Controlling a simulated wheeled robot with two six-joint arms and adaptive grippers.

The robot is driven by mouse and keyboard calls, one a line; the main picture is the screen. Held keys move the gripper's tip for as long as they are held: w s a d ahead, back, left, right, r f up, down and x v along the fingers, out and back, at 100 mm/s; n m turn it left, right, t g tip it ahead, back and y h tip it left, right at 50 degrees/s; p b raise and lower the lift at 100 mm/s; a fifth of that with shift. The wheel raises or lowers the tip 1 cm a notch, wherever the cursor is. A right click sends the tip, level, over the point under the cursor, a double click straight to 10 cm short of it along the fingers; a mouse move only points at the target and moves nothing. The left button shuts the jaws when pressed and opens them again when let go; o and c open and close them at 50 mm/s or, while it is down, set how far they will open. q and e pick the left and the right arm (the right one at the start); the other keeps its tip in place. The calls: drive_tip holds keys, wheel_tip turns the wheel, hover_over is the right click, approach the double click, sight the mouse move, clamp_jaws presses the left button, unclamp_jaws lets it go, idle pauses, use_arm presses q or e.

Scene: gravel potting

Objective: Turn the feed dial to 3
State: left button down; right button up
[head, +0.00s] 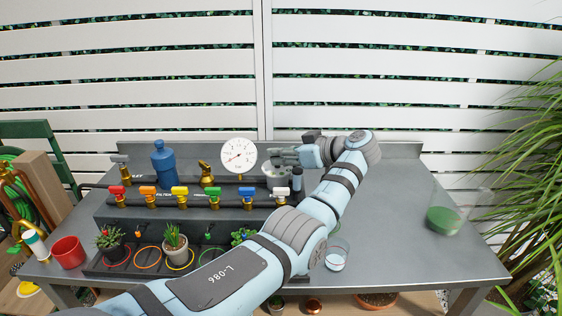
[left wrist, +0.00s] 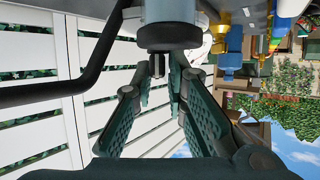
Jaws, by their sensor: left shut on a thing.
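My left arm reaches across the table, and my left gripper (head: 280,157) is at the right end of the dark pipe manifold, right of the round white gauge (head: 239,155). The feed dial (head: 271,171) appears to be the pale round part there, mostly hidden by the gripper, so its number cannot be read. In the left wrist view, the fingers (left wrist: 164,82) close in at a grey cylinder with a dark end (left wrist: 168,36). They seem shut on its small knob. My right gripper is out of view.
Coloured valves, from a red one (head: 117,192) to a white one (head: 281,193), line the manifold. A blue bottle-shaped filter (head: 164,163) stands behind them. Small potted plants (head: 174,239) stand in front. A glass with white contents (head: 336,258) and a green-filled container (head: 443,219) are at right.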

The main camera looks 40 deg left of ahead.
use_arm(q)
drive_tip(key=c, duration=1.7)
unclamp_jaws()
drive_tip(key=shift+w+f, duration=0.1)
drive_tip(key=shift+o, duration=0.2)
drive_tip(key=v, duration=1.2)
drive_tip(key=shift+a, duration=0.1)
